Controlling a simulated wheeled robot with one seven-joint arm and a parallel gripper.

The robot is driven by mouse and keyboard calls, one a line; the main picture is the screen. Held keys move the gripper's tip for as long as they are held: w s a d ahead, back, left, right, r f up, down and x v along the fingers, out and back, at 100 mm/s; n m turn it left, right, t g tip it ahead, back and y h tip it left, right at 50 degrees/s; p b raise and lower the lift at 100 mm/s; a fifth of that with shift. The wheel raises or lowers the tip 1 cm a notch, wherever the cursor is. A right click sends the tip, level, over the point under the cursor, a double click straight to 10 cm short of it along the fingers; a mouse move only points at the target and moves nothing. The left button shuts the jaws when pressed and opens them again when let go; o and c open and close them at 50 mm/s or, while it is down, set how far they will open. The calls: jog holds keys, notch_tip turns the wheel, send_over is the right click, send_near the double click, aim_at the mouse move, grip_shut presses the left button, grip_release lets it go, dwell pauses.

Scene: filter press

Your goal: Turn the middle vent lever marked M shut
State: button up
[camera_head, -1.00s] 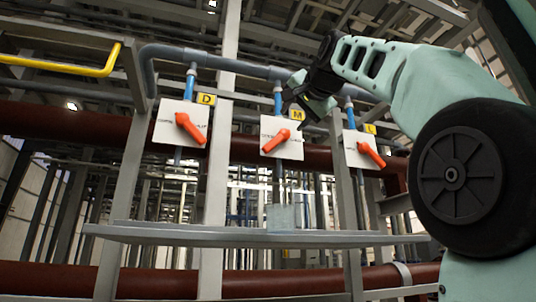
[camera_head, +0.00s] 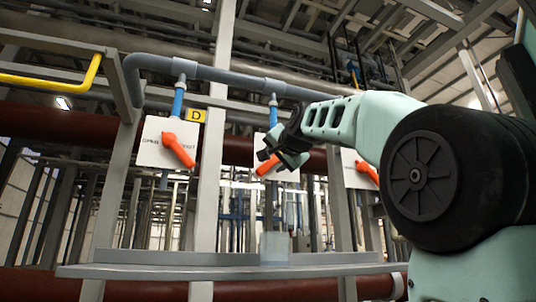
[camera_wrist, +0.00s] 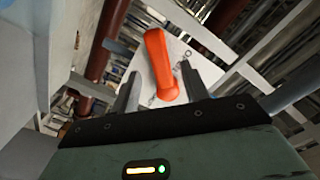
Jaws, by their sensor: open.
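The middle lever (camera_head: 266,164) is orange and sits on a white plate (camera_head: 259,146). It slants from upper right to lower left in the head view, and my gripper hides part of it. In the wrist view the orange lever (camera_wrist: 161,62) stands between my two open fingers, against its white plate (camera_wrist: 186,58). My gripper (camera_head: 277,161) is in front of the plate in the head view. The wrist view also shows my gripper (camera_wrist: 160,92), with a gap on each side of the lever. The M tag is hidden in the head view.
A left lever (camera_head: 178,149) on a white plate has a yellow D tag (camera_head: 196,116). A right lever (camera_head: 367,173) is partly behind my arm. A grey shelf (camera_head: 220,271) runs below, with a pale translucent block (camera_head: 275,248) on it. Grey posts (camera_head: 212,150) stand between the plates.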

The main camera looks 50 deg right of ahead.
aim_at(269, 164)
jog(key=shift+p+x, duration=0.55)
jog(key=shift+x, duration=2.1)
grip_shut()
